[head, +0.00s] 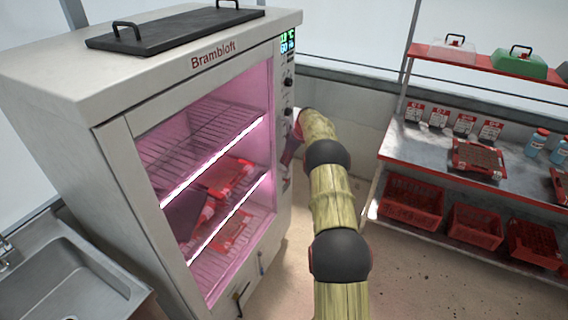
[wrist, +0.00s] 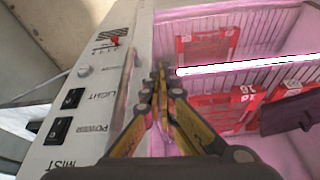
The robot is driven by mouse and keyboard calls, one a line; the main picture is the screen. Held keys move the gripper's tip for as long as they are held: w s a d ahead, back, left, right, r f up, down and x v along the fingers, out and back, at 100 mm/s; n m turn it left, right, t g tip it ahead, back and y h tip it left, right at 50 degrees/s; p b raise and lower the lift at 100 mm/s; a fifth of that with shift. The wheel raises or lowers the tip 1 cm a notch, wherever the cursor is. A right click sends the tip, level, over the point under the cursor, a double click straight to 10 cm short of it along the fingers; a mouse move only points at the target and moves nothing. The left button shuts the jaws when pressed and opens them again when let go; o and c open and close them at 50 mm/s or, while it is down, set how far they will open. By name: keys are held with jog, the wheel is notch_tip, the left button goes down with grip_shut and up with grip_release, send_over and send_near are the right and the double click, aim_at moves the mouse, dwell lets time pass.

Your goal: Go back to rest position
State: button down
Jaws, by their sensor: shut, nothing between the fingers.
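My gripper (wrist: 160,88) is shut and empty in the wrist view. Its yellow and black fingers lie together beside the side panel, in front of the pink-lit cabinet opening. In the head view my arm reaches to the right side of the white Brambloft cabinet (head: 212,85); the gripper itself cannot be made out there. In the wrist view the control panel (wrist: 97,110) is just left of the fingers, with a knob, a red lever and rocker switches marked LIGHT and POWER. Whether the fingertips touch the cabinet cannot be told.
Red trays (head: 232,178) sit on the wire shelves inside the lit cabinet. A black lid (head: 175,28) with handles lies on its top. A sink (head: 65,280) is at left. A bench (head: 430,150) with red crates below stands at right. Floor between is clear.

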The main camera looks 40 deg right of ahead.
jog(key=p+v, duration=0.1)
jog(key=v, duration=0.6)
jog(key=shift+s+r, duration=0.2)
jog(key=shift+r, duration=0.15)
jog(key=shift+d, duration=0.1)
